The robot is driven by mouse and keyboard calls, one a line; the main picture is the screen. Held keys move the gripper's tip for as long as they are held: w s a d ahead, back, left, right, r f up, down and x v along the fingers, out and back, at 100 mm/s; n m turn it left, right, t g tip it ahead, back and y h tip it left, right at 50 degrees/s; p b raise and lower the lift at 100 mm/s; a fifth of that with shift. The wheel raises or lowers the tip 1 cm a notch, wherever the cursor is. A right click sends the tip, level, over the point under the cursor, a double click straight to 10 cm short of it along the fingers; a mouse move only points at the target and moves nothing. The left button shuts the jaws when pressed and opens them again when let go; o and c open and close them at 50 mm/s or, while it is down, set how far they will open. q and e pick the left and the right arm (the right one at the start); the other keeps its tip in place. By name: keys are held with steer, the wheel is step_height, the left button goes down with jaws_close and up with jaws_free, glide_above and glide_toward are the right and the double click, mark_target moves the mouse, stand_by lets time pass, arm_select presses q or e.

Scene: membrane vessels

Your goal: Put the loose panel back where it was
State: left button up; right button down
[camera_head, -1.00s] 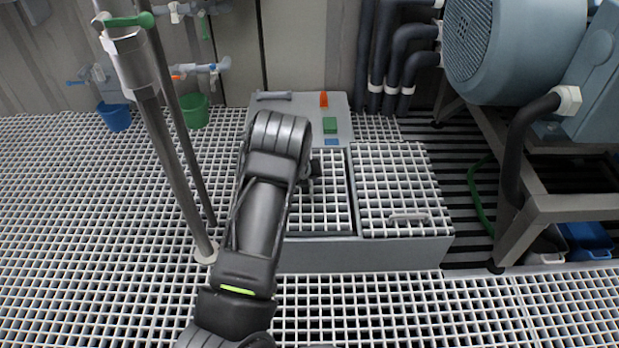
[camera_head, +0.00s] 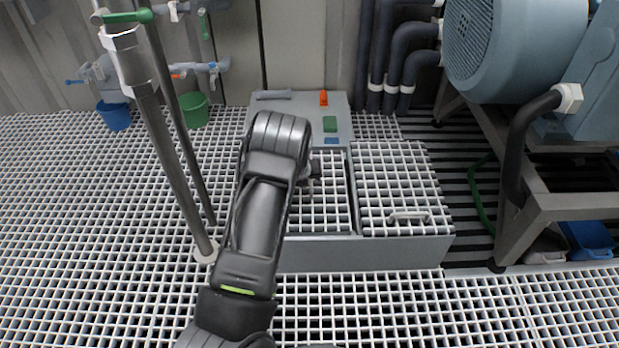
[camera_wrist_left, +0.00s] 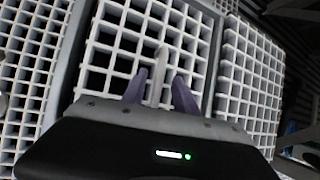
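The box (camera_head: 370,255) in the floor's middle has two white grating panels on it. The left panel (camera_head: 325,212) is partly hidden behind my left arm; a dark gap runs along its right side. My left gripper (camera_head: 312,178) is over this panel, its fingers mostly hidden in the head view. In the left wrist view, the purple fingers of my left gripper (camera_wrist_left: 160,80) are apart, one on each side of the panel's light bar handle (camera_wrist_left: 160,62). Narrow gaps show beside the handle. My right gripper is not in view.
The right panel (camera_head: 395,180) lies flat with its own handle (camera_head: 409,217). A grey plate (camera_head: 290,108) behind holds a green block (camera_head: 330,124), an orange piece (camera_head: 323,98) and a grey bar (camera_head: 273,95). A metal post (camera_head: 170,150) stands left; a machine frame (camera_head: 530,205) stands right.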

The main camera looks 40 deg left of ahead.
arm_select(q)
steer(key=shift+f, duration=0.15)
steer(key=p+v, duration=0.1)
steer(key=v, duration=0.7)
steer(key=shift+p, duration=0.3)
stand_by(0.3)
